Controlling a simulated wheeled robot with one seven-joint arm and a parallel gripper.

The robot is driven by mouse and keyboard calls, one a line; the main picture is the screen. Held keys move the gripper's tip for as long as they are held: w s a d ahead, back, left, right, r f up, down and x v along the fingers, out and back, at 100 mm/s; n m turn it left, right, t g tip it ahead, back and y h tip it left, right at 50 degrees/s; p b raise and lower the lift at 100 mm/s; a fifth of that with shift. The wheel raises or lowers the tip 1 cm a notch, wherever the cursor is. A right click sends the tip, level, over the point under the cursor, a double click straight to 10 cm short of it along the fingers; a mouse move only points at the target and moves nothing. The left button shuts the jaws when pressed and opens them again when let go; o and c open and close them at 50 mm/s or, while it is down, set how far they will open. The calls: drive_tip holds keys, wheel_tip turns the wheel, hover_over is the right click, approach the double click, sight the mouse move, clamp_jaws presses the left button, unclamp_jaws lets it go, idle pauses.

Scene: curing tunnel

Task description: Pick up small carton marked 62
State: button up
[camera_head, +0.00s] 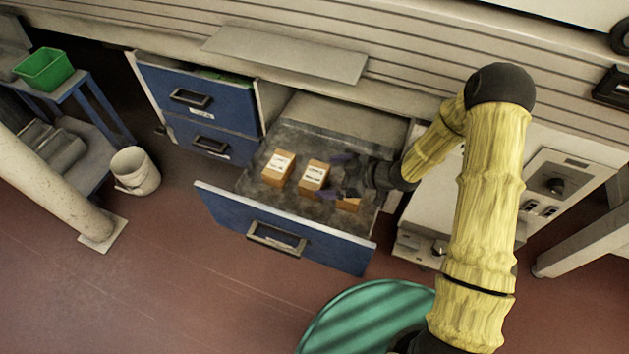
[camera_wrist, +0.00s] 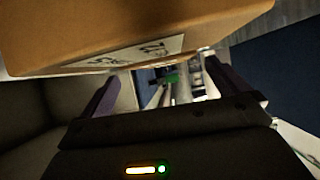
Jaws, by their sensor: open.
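Three small brown cartons with white labels lie in an open drawer (camera_head: 232,216): a left one (camera_head: 278,168), a middle one (camera_head: 313,178) and a right one (camera_head: 348,204) partly hidden by my gripper. I cannot read their numbers in the head view, so I cannot tell which is marked 62. My gripper (camera_head: 334,177) is low over the drawer beside the middle and right cartons, with its dark fingers apart. In the wrist view, a carton (camera_wrist: 130,28) fills the top, with a label too slanted to read surely. The open fingers (camera_wrist: 162,74) show below it, with nothing visibly clamped.
The drawer's blue front (camera_head: 320,249) and side walls surround the cartons. A white bucket (camera_head: 135,171) and a green bin (camera_head: 45,70) are farther left. A control cabinet (camera_head: 550,195) stands right.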

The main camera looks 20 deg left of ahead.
sight(319, 176)
drive_tip(key=x, duration=0.1)
drive_tip(key=b+x, duration=0.1)
drive_tip(key=x, duration=0.1)
drive_tip(key=shift+d+f, duration=0.15)
drive_tip(key=shift+f, duration=0.15)
drive_tip(key=shift+w+a, duration=0.1)
drive_tip(key=shift+a, duration=0.3)
drive_tip(key=shift+c, duration=0.4)
drive_tip(key=c, duration=0.7)
